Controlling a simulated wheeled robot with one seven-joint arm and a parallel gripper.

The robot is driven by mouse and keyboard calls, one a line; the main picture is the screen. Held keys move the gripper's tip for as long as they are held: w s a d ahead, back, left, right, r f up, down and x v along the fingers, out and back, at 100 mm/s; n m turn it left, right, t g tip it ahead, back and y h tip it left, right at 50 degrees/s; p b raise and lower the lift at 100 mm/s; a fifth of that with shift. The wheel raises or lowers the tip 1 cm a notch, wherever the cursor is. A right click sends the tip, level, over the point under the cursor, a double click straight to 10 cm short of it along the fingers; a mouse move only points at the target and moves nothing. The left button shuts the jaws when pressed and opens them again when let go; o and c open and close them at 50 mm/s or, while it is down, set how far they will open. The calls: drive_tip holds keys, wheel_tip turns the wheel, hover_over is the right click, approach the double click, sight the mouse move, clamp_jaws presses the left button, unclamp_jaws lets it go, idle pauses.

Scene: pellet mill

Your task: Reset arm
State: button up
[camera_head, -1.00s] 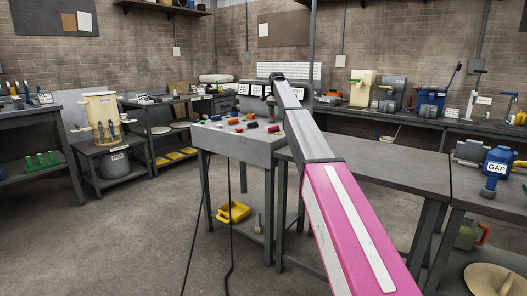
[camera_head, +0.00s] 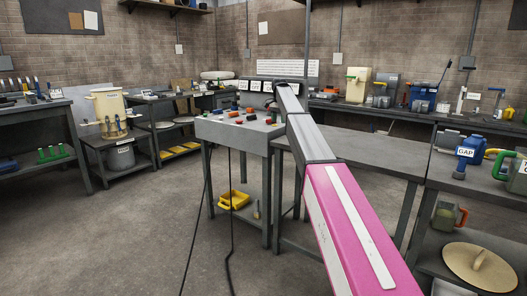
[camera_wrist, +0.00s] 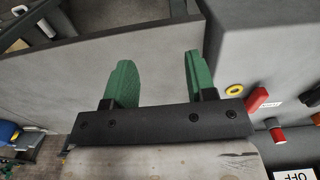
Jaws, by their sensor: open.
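My gripper (camera_wrist: 157,82) shows in the wrist view with its two green fingers apart and nothing between them. A bare grey surface lies behind the fingers there. In the head view my pink and grey arm reaches forward over the worktables toward the control desk (camera_head: 243,135). The desk carries several red, orange and dark controls. In the wrist view a yellow ring control (camera_wrist: 235,91) and a red control (camera_wrist: 257,99) sit to the right of the fingers, apart from them.
A grey worktable (camera_head: 372,153) stands right of the desk. A blue tool labelled GAP (camera_head: 470,152) stands on the right bench, with a round beige lid (camera_head: 480,265) below. A yellow bin (camera_head: 234,199) is under the desk. The floor at front left is clear.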

drive_tip(key=s+d+f+n, duration=0.2)
drive_tip(key=s+d+f, duration=0.1)
drive_tip(key=s+f, duration=1)
drive_tip(key=s+d+f+n, duration=0.1)
drive_tip(key=s+d+f, duration=0.2)
drive_tip(key=s+f, duration=0.95)
drive_tip(key=s+d+f+n, duration=0.1)
drive_tip(key=s+f, duration=0.4)
drive_tip(key=s, duration=0.4)
drive_tip(key=s+d+f+n, duration=0.1)
drive_tip(key=s+d+f, duration=0.1)
drive_tip(key=s+f, duration=0.4)
drive_tip(key=s+d+f+n, duration=0.1)
drive_tip(key=s+f, duration=0.5)
drive_tip(key=s, duration=0.8)
drive_tip(key=shift+s+d+n, duration=0.15)
drive_tip(key=shift+d+n, duration=0.25)
drive_tip(key=shift+n, duration=0.2)
